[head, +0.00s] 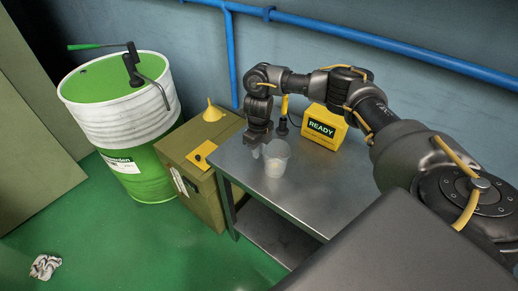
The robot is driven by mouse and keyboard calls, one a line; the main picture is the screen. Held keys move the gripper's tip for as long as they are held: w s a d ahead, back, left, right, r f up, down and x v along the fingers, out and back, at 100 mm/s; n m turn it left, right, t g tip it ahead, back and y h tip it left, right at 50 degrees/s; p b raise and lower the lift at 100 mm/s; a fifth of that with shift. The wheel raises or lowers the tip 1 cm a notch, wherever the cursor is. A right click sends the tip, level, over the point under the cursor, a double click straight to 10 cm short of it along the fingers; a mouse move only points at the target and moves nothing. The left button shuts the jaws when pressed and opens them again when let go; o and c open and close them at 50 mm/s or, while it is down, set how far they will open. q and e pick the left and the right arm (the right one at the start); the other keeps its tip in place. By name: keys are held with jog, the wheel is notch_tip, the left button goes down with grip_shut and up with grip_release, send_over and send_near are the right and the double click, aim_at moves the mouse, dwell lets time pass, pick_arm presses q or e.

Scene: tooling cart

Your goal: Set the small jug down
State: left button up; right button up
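The small jug (276,160) is a clear, pale, see-through vessel, upright at the left part of the grey metal cart top (318,188). I cannot tell whether its base touches the cart top. My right gripper (258,146) points down at the jug's upper left side, close against it where a handle seems to be. The fingertips are dark and small, so I cannot tell whether they are shut on the jug. My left gripper is not in view.
A yellow READY box (323,127) stands at the cart's back. A green and white drum (120,120) stands further left. The cart top in front of the jug is clear. A crumpled rag (45,266) lies on the floor.

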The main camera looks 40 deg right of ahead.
jog(key=o, duration=0.4)
notch_tip(320, 180, up, 12)
jog(key=shift+r+p, duration=0.2)
jog(key=shift+p, duration=0.25)
dwell(0.5)
